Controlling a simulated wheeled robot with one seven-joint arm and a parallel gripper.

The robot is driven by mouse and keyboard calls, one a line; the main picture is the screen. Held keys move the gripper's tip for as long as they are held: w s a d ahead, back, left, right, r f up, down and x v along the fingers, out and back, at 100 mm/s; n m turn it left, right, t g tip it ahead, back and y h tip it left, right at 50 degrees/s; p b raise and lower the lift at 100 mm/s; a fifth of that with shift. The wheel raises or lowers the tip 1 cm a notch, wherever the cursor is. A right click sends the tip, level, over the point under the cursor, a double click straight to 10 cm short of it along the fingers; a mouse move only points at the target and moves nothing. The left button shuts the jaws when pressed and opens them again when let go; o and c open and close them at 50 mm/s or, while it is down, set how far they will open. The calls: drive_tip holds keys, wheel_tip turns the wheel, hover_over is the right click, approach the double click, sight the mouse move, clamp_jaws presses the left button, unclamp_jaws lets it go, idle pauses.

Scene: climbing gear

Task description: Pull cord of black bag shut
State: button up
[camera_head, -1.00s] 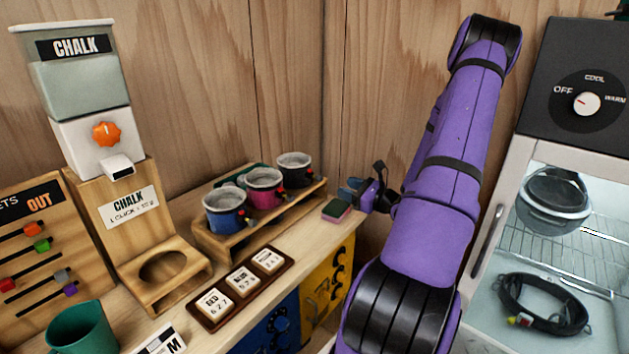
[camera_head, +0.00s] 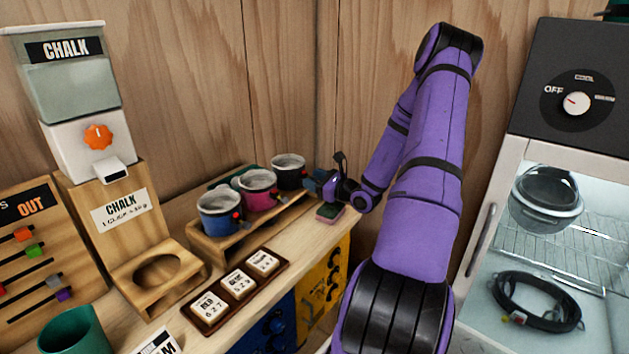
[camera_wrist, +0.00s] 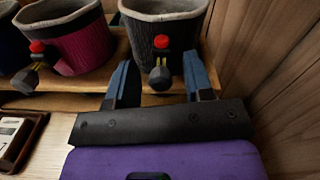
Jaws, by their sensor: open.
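The black bag (camera_head: 289,171) stands upright at the right end of a wooden rack, with its pale-lined mouth wide open. In the wrist view the black bag (camera_wrist: 165,50) is straight ahead. Its cord lock (camera_wrist: 161,42) is red, and a dark cord end (camera_wrist: 160,78) hangs below it. My gripper (camera_wrist: 158,80) is open, its two blue fingers on either side of the cord end and seemingly empty. In the head view my gripper (camera_head: 314,184) is just right of the black bag. Whether the fingers touch the bag is not clear.
A magenta bag (camera_head: 257,189) and a blue bag (camera_head: 218,212) share the wooden rack (camera_head: 234,238). A green-and-pink block (camera_head: 330,212) lies under my wrist. A label tray (camera_head: 239,285) is in front. The wooden wall (camera_wrist: 290,90) is close on the right.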

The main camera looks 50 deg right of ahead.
drive_tip(key=shift+c, duration=0.4)
clamp_jaws()
drive_tip(key=s, duration=0.6)
drive_tip(key=shift+s+d, duration=0.2)
drive_tip(key=shift+d, duration=0.05)
drive_tip(key=shift+o, duration=0.4)
unclamp_jaws()
drive_tip(key=shift+s, duration=0.1)
drive_tip(key=s+d, duration=0.1)
drive_tip(key=s, duration=0.9)
drive_tip(key=shift+s+d, duration=0.15)
drive_tip(key=shift+s, duration=0.15)
